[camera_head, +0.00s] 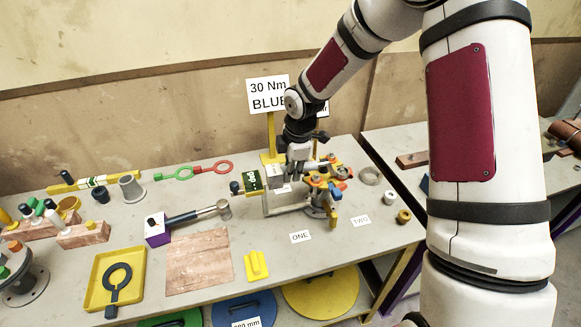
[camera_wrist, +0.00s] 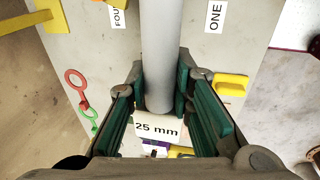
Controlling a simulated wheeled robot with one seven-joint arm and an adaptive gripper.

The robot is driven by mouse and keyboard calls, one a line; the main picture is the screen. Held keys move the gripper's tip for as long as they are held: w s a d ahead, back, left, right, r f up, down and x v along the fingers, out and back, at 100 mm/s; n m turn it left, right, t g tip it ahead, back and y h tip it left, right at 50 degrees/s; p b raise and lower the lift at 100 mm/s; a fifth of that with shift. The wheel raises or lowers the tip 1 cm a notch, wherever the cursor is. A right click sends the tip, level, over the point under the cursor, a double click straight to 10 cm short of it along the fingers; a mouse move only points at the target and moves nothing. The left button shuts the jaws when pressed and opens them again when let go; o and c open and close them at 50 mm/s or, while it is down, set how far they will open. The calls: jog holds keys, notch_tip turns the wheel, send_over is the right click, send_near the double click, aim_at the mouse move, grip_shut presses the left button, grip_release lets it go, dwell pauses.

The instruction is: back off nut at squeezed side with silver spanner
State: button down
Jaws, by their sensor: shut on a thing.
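My gripper (camera_head: 297,168) is over the pipe fixture (camera_head: 283,202) on the table. In the wrist view my gripper (camera_wrist: 160,82) has its green-padded fingers closed on both sides of a smooth silver-grey bar (camera_wrist: 161,35), which looks like the silver spanner's handle. A white "25 mm" tag (camera_wrist: 158,130) shows at the bar's near end. The bar's far end is out of the wrist view. The pipe joint (camera_head: 318,190), with orange, yellow and blue parts, is at the fixture's right side. The nuts and the squeezed side are too small or hidden to make out.
A "30 Nm BLUE" sign (camera_head: 268,95) stands behind the fixture. A hammer-like tool (camera_head: 200,213) lies to the left, with red and green rings (camera_head: 212,167) at the back. A yellow block (camera_head: 256,265) is in front. Cards "ONE" (camera_head: 300,237) and "TWO" (camera_head: 361,220) lie on fairly clear table.

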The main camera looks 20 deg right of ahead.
jog(key=shift+s+d+n+y+p, duration=0.15)
jog(key=shift+s+n+p, duration=0.25)
jog(key=shift+s+n, duration=0.45)
jog(key=shift+s+d+n+y+p, duration=0.15)
jog(key=shift+s+n+p, duration=0.3)
jog(key=shift+s, duration=0.7)
